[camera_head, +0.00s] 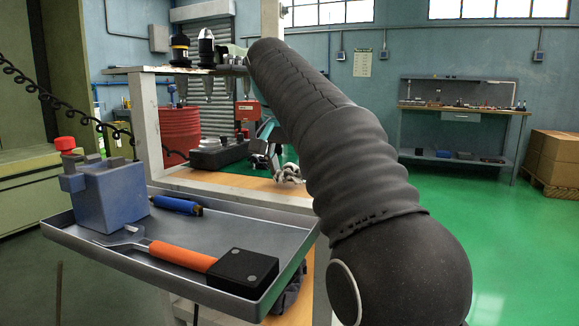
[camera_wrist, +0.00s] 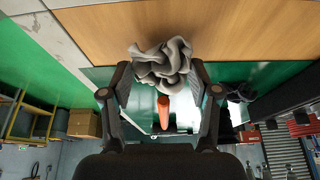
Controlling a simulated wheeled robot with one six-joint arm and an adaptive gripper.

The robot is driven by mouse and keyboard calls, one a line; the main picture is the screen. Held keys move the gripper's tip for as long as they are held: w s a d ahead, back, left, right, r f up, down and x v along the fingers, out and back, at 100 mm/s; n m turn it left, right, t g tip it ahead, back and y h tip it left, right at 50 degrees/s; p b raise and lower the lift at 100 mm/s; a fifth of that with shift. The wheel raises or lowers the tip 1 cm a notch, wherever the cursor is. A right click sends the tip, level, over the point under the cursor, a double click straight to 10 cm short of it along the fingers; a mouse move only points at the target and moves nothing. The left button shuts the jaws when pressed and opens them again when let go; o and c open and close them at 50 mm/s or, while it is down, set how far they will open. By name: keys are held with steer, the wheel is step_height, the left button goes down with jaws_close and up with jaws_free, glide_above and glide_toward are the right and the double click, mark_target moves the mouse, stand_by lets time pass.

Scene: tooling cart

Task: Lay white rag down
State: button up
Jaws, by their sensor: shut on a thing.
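The white rag (camera_wrist: 160,64) is a crumpled grey-white bundle between the fingertips of my gripper (camera_wrist: 160,82) in the wrist view. My gripper is shut on it. In the head view the rag (camera_head: 289,173) shows just over the wooden shelf of the cart, left of my arm. I cannot tell whether its lower side touches the wood. My arm hides much of the gripper in the head view.
A black-and-grey case (camera_head: 218,152) lies on the shelf left of the rag. Bare wood (camera_head: 235,181) shows nearby.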

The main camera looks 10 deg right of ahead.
steer(key=shift+f, duration=0.4)
stand_by(0.4)
steer(key=o, duration=1.2)
steer(key=shift+r, duration=0.1)
